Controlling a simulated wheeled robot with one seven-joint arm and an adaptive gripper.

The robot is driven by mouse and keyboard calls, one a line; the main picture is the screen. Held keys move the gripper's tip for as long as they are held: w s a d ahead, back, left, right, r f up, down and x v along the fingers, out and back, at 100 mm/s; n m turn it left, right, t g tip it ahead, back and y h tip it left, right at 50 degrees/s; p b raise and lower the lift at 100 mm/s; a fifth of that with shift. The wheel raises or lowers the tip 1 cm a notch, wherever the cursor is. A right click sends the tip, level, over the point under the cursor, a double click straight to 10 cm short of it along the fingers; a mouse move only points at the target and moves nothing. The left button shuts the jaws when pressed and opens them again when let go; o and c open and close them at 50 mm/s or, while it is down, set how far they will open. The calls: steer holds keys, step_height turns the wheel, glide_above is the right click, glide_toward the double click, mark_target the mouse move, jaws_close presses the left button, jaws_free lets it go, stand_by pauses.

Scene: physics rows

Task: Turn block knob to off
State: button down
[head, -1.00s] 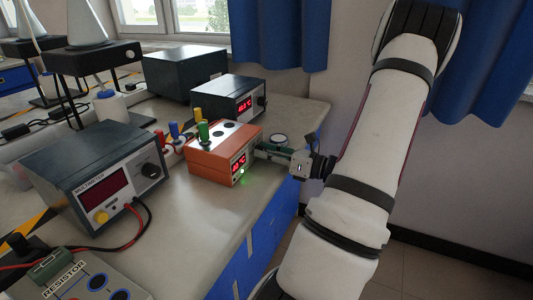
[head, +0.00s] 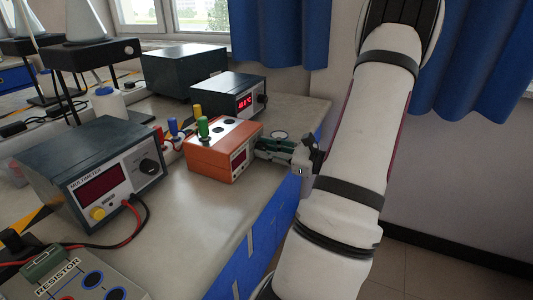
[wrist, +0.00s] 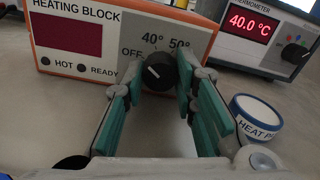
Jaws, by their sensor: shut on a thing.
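The orange heating block (head: 222,152) stands on the bench in the head view; in the wrist view its front panel (wrist: 100,48) shows a dark display. Its HOT and READY lamps look unlit. The black block knob (wrist: 158,72) sits below the OFF, 40° and 50° marks. The knob's white mark points to the upper left, toward OFF. My gripper (wrist: 157,84) has its teal-padded fingers on both sides of the knob, shut on it. In the head view my gripper (head: 268,148) reaches the block's front from the right, and the knob is hidden.
A thermometer box (wrist: 262,36) reading 40.0 °C stands right of the block. A round tin (wrist: 256,118) labelled "HEAT P…" sits close to my right finger. The multimeter (head: 95,175) and resistor box (head: 80,280) stand left. The bench front is clear.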

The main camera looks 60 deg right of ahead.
steer(key=shift+n+b, duration=1.3)
steer(key=shift+n, duration=0.7)
steer(key=c, duration=1.3)
jaws_free()
steer(key=s+d, duration=0.1)
steer(key=s, duration=1.1)
